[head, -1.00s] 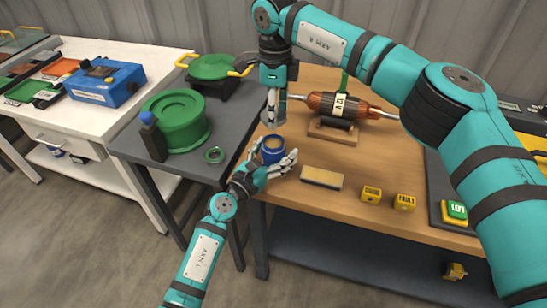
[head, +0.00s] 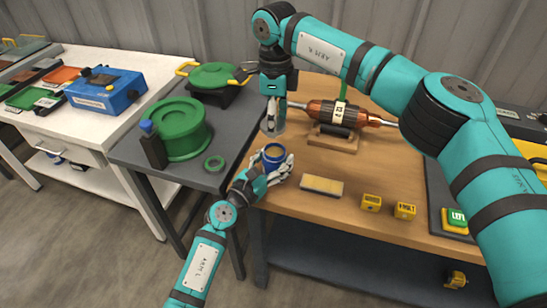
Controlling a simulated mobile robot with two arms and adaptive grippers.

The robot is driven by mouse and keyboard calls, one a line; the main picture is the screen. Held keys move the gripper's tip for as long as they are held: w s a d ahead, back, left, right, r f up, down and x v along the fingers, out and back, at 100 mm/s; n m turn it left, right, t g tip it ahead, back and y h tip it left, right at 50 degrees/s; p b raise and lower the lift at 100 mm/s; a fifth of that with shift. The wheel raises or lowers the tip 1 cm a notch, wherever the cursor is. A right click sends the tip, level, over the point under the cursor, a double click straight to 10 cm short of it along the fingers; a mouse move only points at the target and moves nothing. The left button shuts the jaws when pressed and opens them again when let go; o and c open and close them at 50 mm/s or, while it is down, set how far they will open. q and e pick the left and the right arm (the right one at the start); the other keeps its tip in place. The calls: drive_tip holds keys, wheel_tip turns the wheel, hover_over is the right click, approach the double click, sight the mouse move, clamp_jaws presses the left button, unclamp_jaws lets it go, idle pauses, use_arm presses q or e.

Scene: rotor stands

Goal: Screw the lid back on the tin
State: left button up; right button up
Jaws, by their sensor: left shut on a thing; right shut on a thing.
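The blue tin (head: 273,153) stands near the left front corner of the wooden bench, its round top uncovered and showing a tan inside. My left gripper (head: 274,168) is shut on the tin from the front left, its pale fingers around the lower side. My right gripper (head: 273,122) points down from above, just behind and above the tin. It is shut on a small greyish round piece (head: 272,129), which looks like the lid and is partly hidden by the fingers. This piece is apart from the tin.
A copper rotor (head: 335,114) lies on a stand to the right. A tan block (head: 322,185) and two yellow cubes (head: 371,203) lie in front on the bench.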

hover_over(276, 153)
drive_tip(key=shift+f, duration=2.35)
drive_tip(key=shift+f, duration=0.1)
drive_tip(key=shift+f, duration=0.8)
drive_tip(key=shift+f, duration=0.55)
